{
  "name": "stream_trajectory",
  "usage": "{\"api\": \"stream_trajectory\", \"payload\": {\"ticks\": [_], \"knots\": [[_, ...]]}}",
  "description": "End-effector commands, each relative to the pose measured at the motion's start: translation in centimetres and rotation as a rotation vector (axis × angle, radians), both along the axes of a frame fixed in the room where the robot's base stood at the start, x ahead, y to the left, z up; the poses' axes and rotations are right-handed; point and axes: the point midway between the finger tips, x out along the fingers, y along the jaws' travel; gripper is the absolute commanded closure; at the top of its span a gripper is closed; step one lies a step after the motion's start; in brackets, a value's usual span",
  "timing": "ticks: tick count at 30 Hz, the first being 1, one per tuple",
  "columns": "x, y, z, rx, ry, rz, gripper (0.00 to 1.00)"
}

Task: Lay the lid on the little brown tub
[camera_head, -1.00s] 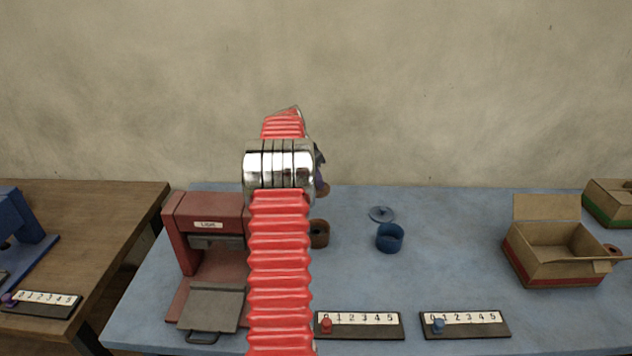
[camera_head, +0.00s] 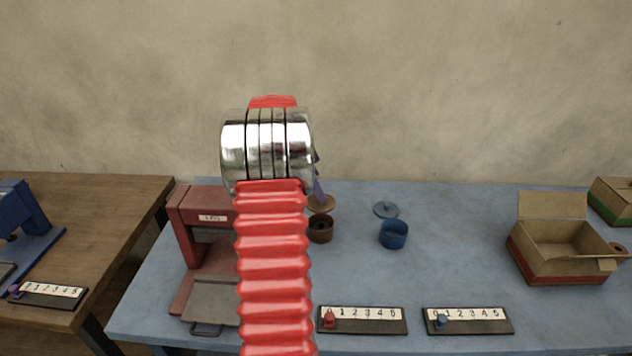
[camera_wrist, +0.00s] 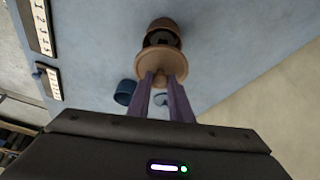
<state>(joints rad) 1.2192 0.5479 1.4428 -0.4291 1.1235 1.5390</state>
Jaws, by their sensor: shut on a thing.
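The little brown tub (camera_head: 320,231) stands open on the blue table, just right of my arm in the head view. It also shows in the wrist view (camera_wrist: 163,25), partly covered by the lid. The brown lid (camera_head: 322,205) is held above and behind the tub, apart from it as far as I can tell. In the wrist view the lid (camera_wrist: 148,66) is a round disc with a knob. My gripper (camera_wrist: 161,80), with two purple fingers, is shut on the lid's knob. Most of my gripper is hidden behind my arm in the head view.
A blue tub (camera_head: 393,236) and its blue lid (camera_head: 386,210) are to the right. A red press (camera_head: 205,240) stands left of my arm. Two number strips (camera_head: 362,320) (camera_head: 468,321) lie along the front edge. An open cardboard box (camera_head: 560,250) is at right.

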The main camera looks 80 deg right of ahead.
Motion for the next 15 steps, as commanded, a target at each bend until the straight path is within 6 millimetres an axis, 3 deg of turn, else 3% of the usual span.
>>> {"api": "stream_trajectory", "payload": {"ticks": [15], "knots": [[-0.24, 0.23, -0.10, -0.019, -0.007, -0.080, 1.00]]}}
